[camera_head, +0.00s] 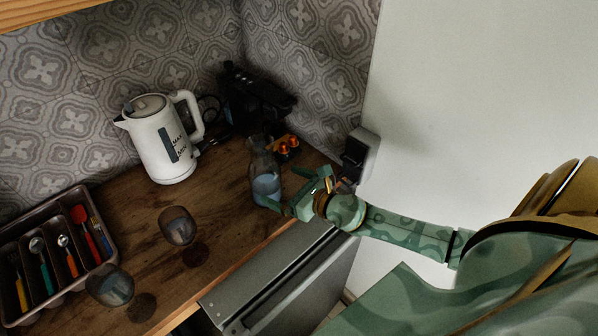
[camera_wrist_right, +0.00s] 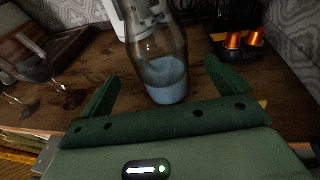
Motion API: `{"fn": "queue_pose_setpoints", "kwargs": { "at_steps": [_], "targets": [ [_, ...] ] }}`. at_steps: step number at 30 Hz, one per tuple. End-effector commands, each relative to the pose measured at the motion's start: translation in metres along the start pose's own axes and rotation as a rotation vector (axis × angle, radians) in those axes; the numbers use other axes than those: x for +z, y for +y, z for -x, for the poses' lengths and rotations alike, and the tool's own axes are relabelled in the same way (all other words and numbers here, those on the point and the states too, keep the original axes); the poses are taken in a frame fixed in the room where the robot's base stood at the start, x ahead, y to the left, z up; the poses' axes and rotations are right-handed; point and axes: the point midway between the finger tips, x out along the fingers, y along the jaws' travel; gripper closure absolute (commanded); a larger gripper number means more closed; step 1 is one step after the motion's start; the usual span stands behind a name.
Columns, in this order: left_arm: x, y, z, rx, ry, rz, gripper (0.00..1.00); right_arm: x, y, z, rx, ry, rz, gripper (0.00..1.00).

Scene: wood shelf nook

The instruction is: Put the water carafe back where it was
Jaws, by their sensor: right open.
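The water carafe (camera_head: 265,184) is clear glass with bluish water in its lower part. It stands upright on the wooden counter, near the front edge at the right. In the right wrist view the carafe (camera_wrist_right: 165,75) is straight ahead, its body beyond and between the two green fingers. My right gripper (camera_head: 280,187) is open beside the carafe, on its front right side. In the right wrist view the gripper (camera_wrist_right: 161,72) has a finger to each side, with no clear contact on the glass. My left gripper is not in view.
Two glasses (camera_head: 177,226) (camera_head: 110,287) stand left of the carafe. A white kettle (camera_head: 165,140), black machine (camera_head: 250,95) and orange capsules (camera_head: 287,147) are behind it. A cutlery tray (camera_head: 109,243) lies far left. A grey appliance (camera_head: 275,275) is below the counter edge. Bare counter (camera_head: 220,190) lies between kettle and carafe.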

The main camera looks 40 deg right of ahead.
Motion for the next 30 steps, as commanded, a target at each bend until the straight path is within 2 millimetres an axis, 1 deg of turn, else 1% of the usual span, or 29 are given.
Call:
{"fn": "queue_pose_setpoints", "kwargs": {
  "at_steps": [1,3,6,9,13,30],
  "targets": [
    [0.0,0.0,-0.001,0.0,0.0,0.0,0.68,-0.002,0.0,0.013,0.002,0.003,0.001,0.0],
    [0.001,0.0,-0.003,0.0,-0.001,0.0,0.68,-0.003,0.0,0.026,0.002,0.003,0.002,0.0],
    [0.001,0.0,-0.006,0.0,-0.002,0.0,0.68,-0.003,0.0,0.041,0.0,0.002,0.001,0.0],
    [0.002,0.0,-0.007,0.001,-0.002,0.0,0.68,-0.002,0.0,0.05,0.001,0.002,0.0,0.0],
    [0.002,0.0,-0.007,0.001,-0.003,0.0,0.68,0.0,0.0,0.053,0.001,-0.001,-0.001,0.0],
    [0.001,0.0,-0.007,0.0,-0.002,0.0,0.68,0.0,0.0,0.053,0.0,0.0,0.0,0.0]
  ]
}}
